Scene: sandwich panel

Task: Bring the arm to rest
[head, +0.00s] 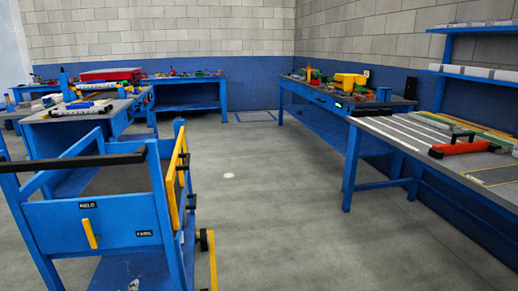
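Neither of my grippers shows in the head view, and no arm of mine can be made out. Whether they are open, shut or holding something is hidden. No sandwich panel can be clearly picked out. The nearest work surface is the grey-topped blue table (478,166) at the right, with long pale strips (412,129) and a red tool with a black handle (465,147) on it.
A blue cart (95,222) with a black handle bar and a yellow side piece stands close at the left. Blue workbenches (182,109) holding tools line the back and left. A bench with a yellow item (350,81) stands back right. The middle floor (265,190) is clear.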

